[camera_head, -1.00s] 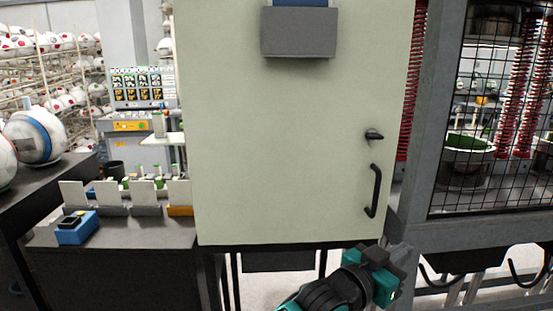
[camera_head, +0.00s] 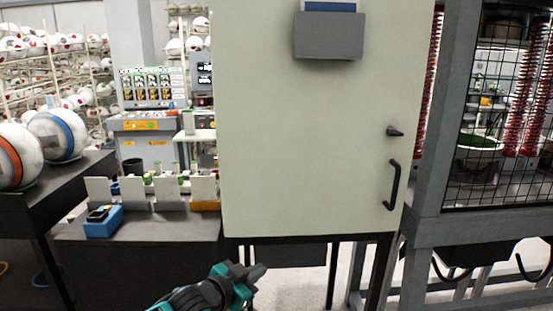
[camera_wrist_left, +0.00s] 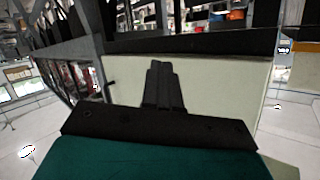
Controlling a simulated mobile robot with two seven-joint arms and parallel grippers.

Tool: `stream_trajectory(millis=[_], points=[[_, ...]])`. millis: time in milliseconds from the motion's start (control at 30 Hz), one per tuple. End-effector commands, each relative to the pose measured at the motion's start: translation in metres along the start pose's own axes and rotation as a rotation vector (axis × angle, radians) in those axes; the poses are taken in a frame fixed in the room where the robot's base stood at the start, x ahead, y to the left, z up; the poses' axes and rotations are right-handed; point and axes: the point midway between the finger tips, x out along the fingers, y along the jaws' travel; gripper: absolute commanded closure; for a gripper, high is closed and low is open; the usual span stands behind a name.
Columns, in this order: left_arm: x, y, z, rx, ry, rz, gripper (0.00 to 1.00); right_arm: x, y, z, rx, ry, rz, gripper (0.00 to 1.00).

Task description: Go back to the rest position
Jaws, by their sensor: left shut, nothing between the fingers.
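My left gripper (camera_head: 256,270) shows at the bottom of the head view, teal and black, in front of and below the lower edge of the pale cabinet (camera_head: 310,150). Its fingers are together and hold nothing. In the left wrist view the dark fingers (camera_wrist_left: 163,88) are closed side by side, with the pale cabinet surface (camera_wrist_left: 215,90) behind them. They look apart from the cabinet. My right gripper is not in view.
The cabinet door has a black handle (camera_head: 393,185) and a grey box (camera_head: 328,35). A dark bench (camera_head: 140,230) at left bears a blue block (camera_head: 103,222). Balls (camera_head: 58,135) rest on a table at far left. A mesh cage (camera_head: 490,130) stands at right.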

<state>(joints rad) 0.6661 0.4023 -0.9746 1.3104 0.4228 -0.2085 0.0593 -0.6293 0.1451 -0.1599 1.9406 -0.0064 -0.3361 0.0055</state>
Motion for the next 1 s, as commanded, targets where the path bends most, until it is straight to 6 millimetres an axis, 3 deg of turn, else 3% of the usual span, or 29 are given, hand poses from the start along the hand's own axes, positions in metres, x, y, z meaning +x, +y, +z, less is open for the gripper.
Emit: stream_trajectory(millis=[33, 267, 300, 467, 667, 1000], points=[[-0.011, -0.022, 0.017, 0.021, -0.031, -0.029, 1.00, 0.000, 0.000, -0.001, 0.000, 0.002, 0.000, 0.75], [-0.057, -0.102, 0.069, 0.095, -0.143, -0.133, 1.00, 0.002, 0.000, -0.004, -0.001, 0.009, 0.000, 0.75], [-0.057, -0.080, 0.078, 0.071, -0.143, -0.111, 1.00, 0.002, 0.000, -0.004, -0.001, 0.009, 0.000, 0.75], [-0.076, -0.048, 0.105, 0.028, -0.163, -0.098, 1.00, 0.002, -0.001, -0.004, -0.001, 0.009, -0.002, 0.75], [-0.114, -0.008, 0.145, -0.024, -0.206, -0.098, 1.00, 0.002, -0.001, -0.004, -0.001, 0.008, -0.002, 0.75], [-0.222, 0.043, 0.211, -0.063, -0.344, -0.153, 1.00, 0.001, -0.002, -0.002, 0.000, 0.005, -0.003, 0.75]])
